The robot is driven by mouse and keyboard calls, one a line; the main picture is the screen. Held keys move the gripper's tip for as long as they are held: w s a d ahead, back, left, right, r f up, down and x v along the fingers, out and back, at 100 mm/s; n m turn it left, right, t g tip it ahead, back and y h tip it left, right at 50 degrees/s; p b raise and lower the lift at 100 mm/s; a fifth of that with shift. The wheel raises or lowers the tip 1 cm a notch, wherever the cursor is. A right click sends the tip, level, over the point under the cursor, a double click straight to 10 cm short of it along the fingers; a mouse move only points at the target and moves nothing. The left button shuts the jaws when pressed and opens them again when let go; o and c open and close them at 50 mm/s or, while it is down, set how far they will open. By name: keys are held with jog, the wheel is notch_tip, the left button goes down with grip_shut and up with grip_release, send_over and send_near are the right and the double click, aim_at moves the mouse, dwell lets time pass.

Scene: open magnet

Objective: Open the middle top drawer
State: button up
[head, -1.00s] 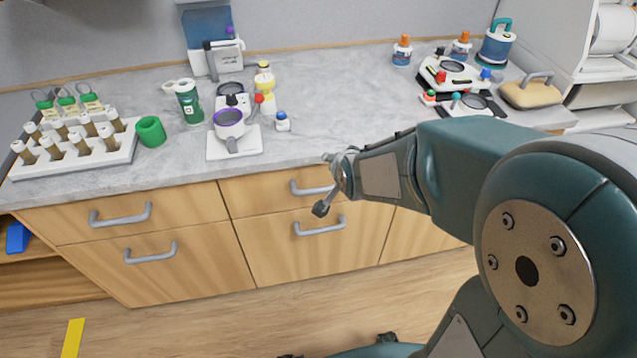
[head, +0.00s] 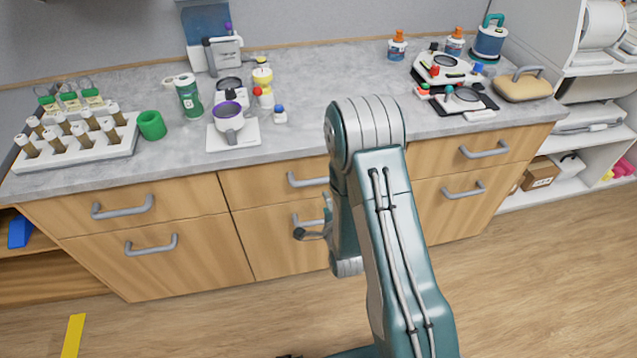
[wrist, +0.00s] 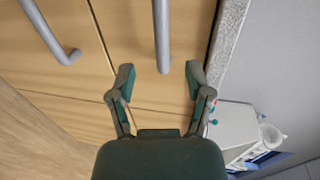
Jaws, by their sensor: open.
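The middle top drawer (head: 262,188) is a light wood front below the grey countertop, with a grey bar handle (head: 307,181); my arm hides its right part. My gripper (head: 314,218) is open, in front of the middle drawers and partly behind my own arm. In the wrist view, which is turned sideways, the open fingertips (wrist: 160,78) are on either side of the near end of a bar handle (wrist: 162,35), the one nearer the countertop edge. No contact shows, and the depth between fingers and handle is unclear.
The middle lower drawer has its own handle (head: 309,220), close to my gripper in the head view. Left drawers (head: 125,205) and right drawers (head: 483,150) are shut. Lab items stand on the countertop (head: 330,80) above. The floor (head: 200,325) in front is clear, with a yellow strip at left.

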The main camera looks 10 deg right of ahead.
aim_at(318, 182)
jog(key=x, duration=1)
jog(key=shift+w, duration=0.4)
jog(key=shift+c, duration=0.3)
grip_shut()
